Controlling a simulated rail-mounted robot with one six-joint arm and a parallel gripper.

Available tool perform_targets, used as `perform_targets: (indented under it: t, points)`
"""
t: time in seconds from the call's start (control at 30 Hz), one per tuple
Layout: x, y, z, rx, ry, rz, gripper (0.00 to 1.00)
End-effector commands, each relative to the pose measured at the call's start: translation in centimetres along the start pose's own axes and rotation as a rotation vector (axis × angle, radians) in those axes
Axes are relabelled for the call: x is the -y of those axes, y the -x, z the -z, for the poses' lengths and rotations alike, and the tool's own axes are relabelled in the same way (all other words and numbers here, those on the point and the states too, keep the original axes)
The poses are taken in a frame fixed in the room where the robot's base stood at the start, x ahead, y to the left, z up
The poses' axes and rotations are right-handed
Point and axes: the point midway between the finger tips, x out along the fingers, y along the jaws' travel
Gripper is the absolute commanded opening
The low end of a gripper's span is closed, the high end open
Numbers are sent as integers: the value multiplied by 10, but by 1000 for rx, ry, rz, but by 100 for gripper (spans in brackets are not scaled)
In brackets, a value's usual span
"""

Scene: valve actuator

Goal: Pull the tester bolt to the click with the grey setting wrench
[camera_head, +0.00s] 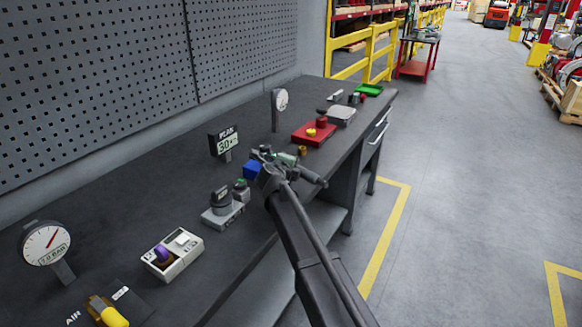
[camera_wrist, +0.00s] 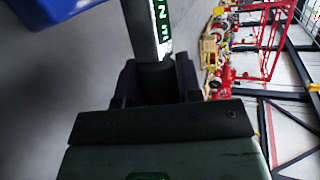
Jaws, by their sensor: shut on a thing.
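My gripper (camera_head: 284,164) is over the front part of the bench, near its edge. In the wrist view, my gripper (camera_wrist: 158,85) is shut on a grey bar with green lit characters, which I take for the grey setting wrench (camera_wrist: 146,30). The bar runs up out of that picture, so its far end is hidden there. In the head view, my arm and gripper largely cover the wrench. I cannot make out the tester bolt for sure, or whether the wrench touches it.
A blue block (camera_head: 252,169) is close beside my gripper. A white box with a purple knob (camera_head: 172,253) stands front left. A pegboard wall rises behind.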

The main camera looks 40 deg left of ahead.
Motion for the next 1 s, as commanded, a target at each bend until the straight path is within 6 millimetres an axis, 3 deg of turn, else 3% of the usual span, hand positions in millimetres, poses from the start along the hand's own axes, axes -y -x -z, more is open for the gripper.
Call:
perform_targets:
  t: [0.8,1.0]
  points:
    - [40,16,-7,2,0,0,0]
    - [41,16,-7,2,0,0,0]
